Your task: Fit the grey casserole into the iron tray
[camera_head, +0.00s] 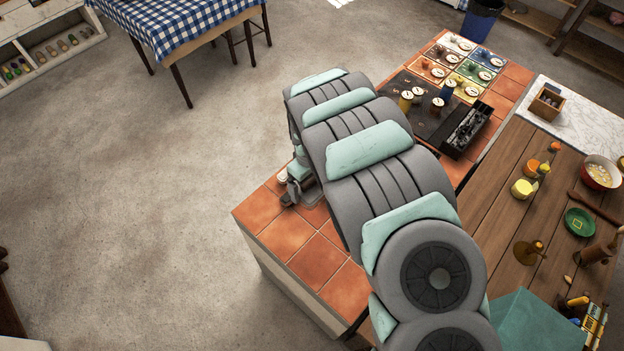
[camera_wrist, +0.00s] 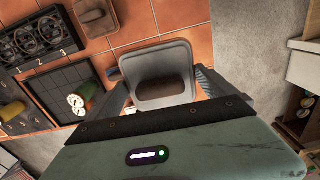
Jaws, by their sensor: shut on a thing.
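The grey casserole (camera_wrist: 143,64) is a rounded, open-topped vessel with a dark brownish inside. In the wrist view it lies between the two fingers of my gripper (camera_wrist: 160,84), which is shut on it. The orange tiles show around it; I cannot tell whether it touches them. In the head view my gripper (camera_head: 295,184) is at the counter's left corner, partly hidden by my arm, and the casserole is hardly visible. A dark tray-like frame (camera_wrist: 62,78) with a green jar lies left in the wrist view. I cannot tell if this is the iron tray.
A black numbered panel (camera_wrist: 38,38) with round fittings is upper left in the wrist view, with a small brown block (camera_wrist: 95,17) beside it. In the head view a long black box (camera_head: 466,131) and several jars stand farther back. Bare tiles (camera_head: 318,262) are in front.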

